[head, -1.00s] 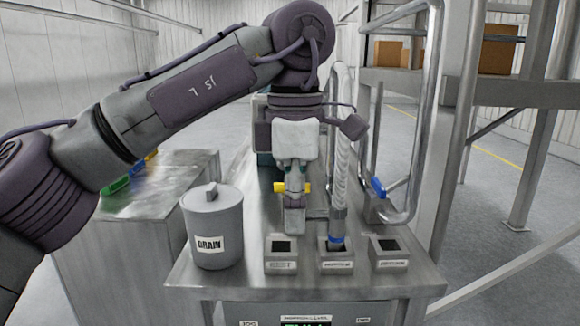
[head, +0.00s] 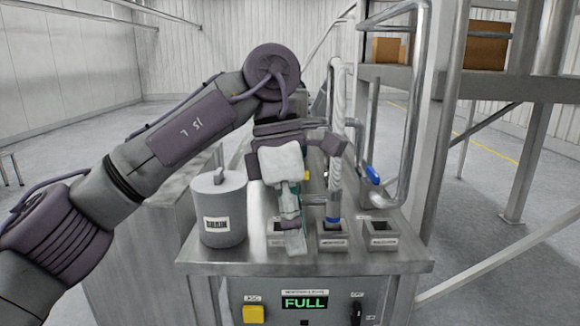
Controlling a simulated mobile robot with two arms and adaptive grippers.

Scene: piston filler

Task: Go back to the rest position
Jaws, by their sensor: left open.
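My left arm comes in from the left and reaches over the metal table of the filler (head: 215,262). My left gripper (head: 292,240) is open, with its fingers pointing down over the left socket (head: 274,228), which it partly covers. I see nothing held in it. My right gripper is not in view. A clear hose with a blue end ring (head: 332,219) stands in the middle socket (head: 332,242). The right socket (head: 380,242) looks empty.
A grey lidded drain pot (head: 222,230) stands left of the sockets. A blue-handled valve (head: 372,174) and bent pipes stand at the right. Below, the front panel has a display reading FULL (head: 304,303), a yellow button (head: 253,314) and a black switch (head: 356,313).

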